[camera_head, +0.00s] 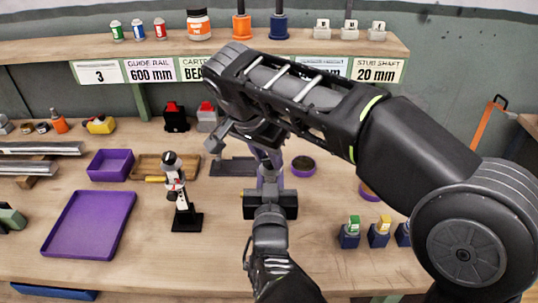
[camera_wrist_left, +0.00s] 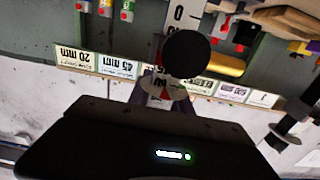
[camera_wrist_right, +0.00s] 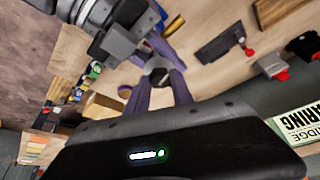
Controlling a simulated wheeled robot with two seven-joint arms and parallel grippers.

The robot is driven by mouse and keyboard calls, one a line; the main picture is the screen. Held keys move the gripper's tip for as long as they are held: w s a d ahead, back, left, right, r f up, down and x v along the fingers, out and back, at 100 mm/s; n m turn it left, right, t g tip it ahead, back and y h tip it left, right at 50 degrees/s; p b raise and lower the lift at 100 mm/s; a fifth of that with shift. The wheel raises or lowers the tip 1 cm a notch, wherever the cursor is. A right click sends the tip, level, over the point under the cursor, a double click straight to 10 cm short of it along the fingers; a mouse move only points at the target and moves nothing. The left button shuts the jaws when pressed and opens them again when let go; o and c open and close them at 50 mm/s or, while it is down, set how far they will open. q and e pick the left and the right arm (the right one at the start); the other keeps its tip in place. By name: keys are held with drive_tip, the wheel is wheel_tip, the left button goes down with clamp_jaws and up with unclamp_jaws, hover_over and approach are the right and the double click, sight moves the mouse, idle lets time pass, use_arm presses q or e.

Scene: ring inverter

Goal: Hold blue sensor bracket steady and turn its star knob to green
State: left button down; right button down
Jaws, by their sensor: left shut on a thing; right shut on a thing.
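My right gripper (camera_head: 266,172) reaches down over the middle of the bench. In the right wrist view its purple fingers are shut on a dark knob-like piece (camera_wrist_right: 158,76). My left gripper (camera_head: 269,188) comes from the front and meets the right one from below. In the left wrist view its fingers (camera_wrist_left: 162,92) close around a small pale piece with dark markings, and a black round part (camera_wrist_left: 187,53) stands just beyond. The blue body of the bracket and the knob's colour marks are mostly hidden by my grippers, so I cannot tell where the knob points.
A black-based stand (camera_head: 187,222) with a white post is close to the left. A purple tray (camera_head: 90,224) and a purple bin (camera_head: 111,165) lie farther left. Small blue blocks with coloured tops (camera_head: 349,235) stand to the right. A shelf (camera_head: 120,47) runs along the back.

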drive_tip(key=shift+m, duration=0.6)
drive_tip(key=c, duration=1.1)
unclamp_jaws()
